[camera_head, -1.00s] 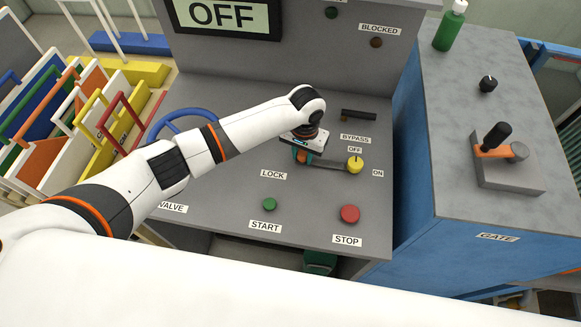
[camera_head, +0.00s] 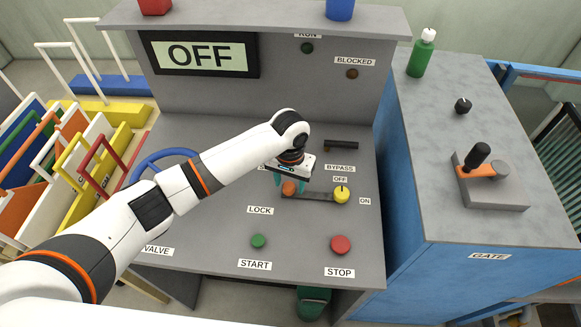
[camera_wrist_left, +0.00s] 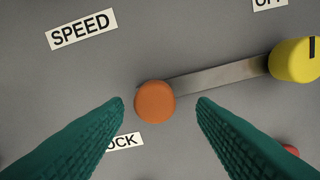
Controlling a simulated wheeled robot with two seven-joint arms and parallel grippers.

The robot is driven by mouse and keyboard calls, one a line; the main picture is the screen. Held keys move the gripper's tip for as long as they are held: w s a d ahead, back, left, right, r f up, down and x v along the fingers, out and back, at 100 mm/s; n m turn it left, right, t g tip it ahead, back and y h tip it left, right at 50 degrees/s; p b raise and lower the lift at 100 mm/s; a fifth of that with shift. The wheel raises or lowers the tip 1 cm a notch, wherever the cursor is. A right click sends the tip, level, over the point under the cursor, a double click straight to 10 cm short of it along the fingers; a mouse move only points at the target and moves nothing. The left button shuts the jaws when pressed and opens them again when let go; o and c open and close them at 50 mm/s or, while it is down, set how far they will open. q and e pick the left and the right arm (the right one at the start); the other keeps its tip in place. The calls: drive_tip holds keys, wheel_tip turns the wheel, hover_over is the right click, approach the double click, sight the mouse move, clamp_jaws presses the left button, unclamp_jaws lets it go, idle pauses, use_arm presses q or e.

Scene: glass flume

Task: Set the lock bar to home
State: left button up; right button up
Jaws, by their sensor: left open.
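The lock bar (camera_head: 312,195) is a flat metal strip on the grey console, with an orange knob (camera_head: 289,188) at its left end. Its right end reaches the yellow bypass knob (camera_head: 341,195). In the left wrist view the bar (camera_wrist_left: 220,78) slants up to the right from the orange knob (camera_wrist_left: 155,102). My left gripper (camera_head: 290,182) is over the orange knob, with its teal fingers open. In the wrist view the fingertips (camera_wrist_left: 160,104) stand on either side of the knob with gaps; contact is not seen. The LOCK label (camera_head: 260,210) is below the bar's left end.
A black handle (camera_head: 341,145) lies behind the bar. The green start button (camera_head: 258,241) and red stop button (camera_head: 340,244) are in front. A blue valve wheel (camera_head: 150,165) is left, partly behind my arm. The gate lever (camera_head: 477,158) is on the right cabinet.

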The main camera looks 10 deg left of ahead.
sight(291, 187)
use_arm(q)
wheel_tip(291, 187, up, 9)
drive_tip(key=b, duration=0.1)
drive_tip(key=shift+d+b, duration=0.15)
drive_tip(key=shift+b, duration=0.2)
idle(0.3)
